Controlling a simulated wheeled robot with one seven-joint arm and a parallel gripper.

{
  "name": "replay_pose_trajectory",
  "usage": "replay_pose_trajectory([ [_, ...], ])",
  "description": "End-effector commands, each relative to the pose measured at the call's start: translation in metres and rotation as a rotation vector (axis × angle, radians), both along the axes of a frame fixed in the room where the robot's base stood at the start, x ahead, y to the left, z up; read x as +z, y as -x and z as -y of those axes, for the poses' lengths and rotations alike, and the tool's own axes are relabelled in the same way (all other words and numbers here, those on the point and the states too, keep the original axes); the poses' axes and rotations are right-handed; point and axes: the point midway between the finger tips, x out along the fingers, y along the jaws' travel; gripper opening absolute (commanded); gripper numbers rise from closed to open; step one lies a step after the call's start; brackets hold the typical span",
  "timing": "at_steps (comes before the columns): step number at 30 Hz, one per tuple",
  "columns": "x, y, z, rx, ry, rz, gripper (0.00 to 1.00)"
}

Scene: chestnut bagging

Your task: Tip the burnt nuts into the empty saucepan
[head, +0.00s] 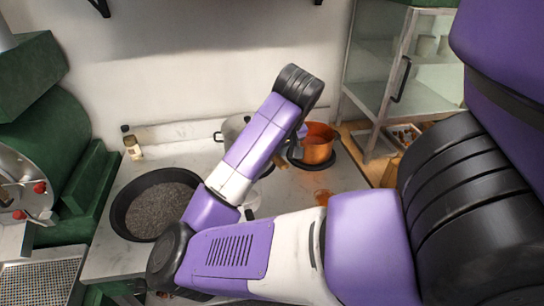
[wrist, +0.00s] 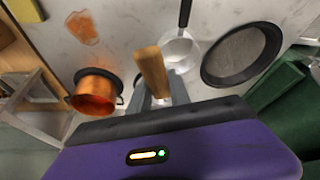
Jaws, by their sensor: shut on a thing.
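My gripper (wrist: 162,98) is shut on a light wooden handle (wrist: 150,68) in the wrist view. What the handle belongs to is hidden below the gripper body. A pale saucepan (wrist: 180,52) with a long dark handle lies just beyond it; its inside looks bare. In the head view my arm mostly covers that area, and a small piece of wood (head: 284,190) shows beside the arm. I cannot make out burnt nuts in either view.
A wide black pan of grey grains (head: 118,212) stands left on the counter. A copper pot (head: 318,148) stands right. A metal pot (head: 232,126) is behind my arm. An orange patch (head: 323,196) lies on the counter. A glass-fronted cabinet (head: 395,85) borders the right.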

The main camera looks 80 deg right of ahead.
Motion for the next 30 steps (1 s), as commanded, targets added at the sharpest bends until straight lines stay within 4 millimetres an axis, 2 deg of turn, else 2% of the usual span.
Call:
replay_pose_trajectory([
  [8, -0.001, -0.001, -0.001, 0.002, 0.022, -0.029, 0.0],
  [30, -0.013, -0.023, -0.018, 0.001, 0.233, -0.283, 0.0],
])
